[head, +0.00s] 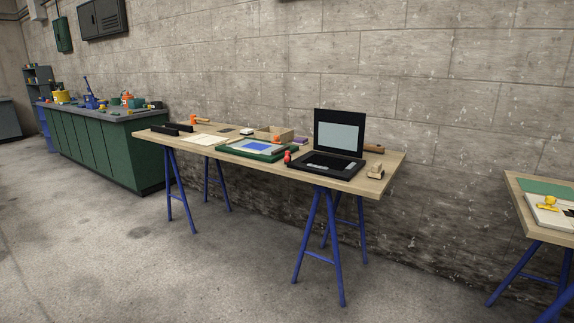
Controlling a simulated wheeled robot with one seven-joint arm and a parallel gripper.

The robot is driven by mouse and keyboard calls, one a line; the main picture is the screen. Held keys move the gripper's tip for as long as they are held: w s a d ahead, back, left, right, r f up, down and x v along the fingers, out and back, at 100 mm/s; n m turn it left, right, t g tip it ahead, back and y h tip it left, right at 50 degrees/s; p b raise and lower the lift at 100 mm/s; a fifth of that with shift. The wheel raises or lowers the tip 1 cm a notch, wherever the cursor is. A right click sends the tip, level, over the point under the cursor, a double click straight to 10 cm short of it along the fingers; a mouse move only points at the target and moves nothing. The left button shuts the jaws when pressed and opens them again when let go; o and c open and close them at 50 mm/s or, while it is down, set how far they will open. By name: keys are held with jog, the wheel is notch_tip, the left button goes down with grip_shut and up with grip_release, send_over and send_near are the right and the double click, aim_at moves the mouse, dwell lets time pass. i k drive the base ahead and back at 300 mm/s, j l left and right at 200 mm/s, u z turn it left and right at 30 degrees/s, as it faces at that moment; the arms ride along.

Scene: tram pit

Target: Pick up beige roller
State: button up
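A small beige object (375,172) with a dark part lies near the right end of the wooden trestle table (392,170), to the right of an open black case. It may be the beige roller, but it is too small to tell. A brown cylindrical object (374,149) lies behind it, partly hidden by the case's raised lid. My gripper is not in view.
The open black case (296,162), a red object (287,157), a green-framed tray (232,152) and a wooden box (262,137) crowd the table. Blue trestle legs (335,250) stand below. Another table (520,200) is at right. The floor in front is clear.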

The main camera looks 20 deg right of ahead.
aim_at(375, 171)
jog(key=i+j, duration=0.15)
jog(key=i, duration=0.65)
jog(key=i+j, duration=0.15)
jog(key=i, duration=0.65)
jog(key=j+u, duration=0.05)
